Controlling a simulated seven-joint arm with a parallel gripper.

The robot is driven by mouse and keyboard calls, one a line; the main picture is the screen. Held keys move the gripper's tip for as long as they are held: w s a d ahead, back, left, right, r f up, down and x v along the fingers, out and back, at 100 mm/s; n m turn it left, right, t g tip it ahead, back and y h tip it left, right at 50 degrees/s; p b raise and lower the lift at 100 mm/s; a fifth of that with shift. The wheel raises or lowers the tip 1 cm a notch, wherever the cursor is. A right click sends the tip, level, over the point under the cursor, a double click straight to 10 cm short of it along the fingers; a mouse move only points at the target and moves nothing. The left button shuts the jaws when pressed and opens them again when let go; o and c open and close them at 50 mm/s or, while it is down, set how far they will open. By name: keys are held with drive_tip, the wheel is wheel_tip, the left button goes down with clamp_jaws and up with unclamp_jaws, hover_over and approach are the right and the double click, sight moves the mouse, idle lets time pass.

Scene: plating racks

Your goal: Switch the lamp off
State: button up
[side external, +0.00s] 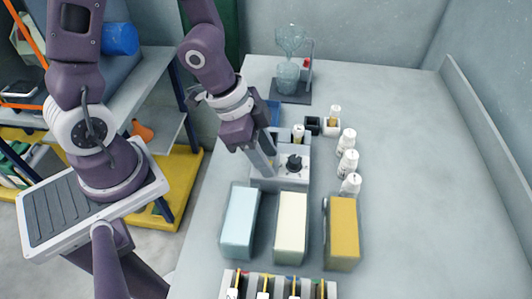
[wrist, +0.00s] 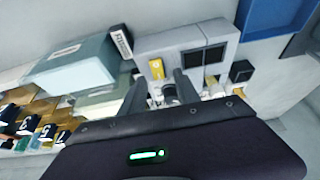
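A grey box (side external: 270,182) stands on the bench with a black knob (side external: 293,162) on its top. No part is clearly recognisable as a lamp, and I cannot tell whether any light is on. My gripper (side external: 268,168) is low over the box, left of the knob. In the wrist view its two dark fingers (wrist: 163,92) stand apart, with a small dark round part between them, apparently not gripped. The gripper body hides the near part.
Pale blue (side external: 239,220), cream (side external: 291,225) and yellow (side external: 341,230) blocks stand in front of the box. White bottles (side external: 348,160) line its right side. A stand with glassware (side external: 288,78) is at the back. The bench's right side is clear.

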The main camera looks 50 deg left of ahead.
drive_tip(key=shift+r, duration=0.1)
drive_tip(key=shift+v, duration=3.45)
drive_tip(key=s+a+r+n+y, duration=0.4)
drive_tip(key=a+r+n+y, duration=0.25)
drive_tip(key=a, duration=0.25)
drive_tip(key=s+d+r+n+t+h, duration=0.2)
drive_tip(key=s+r+h, duration=0.1)
drive_tip(key=s+r, duration=0.2)
drive_tip(key=shift+d+r, duration=0.25)
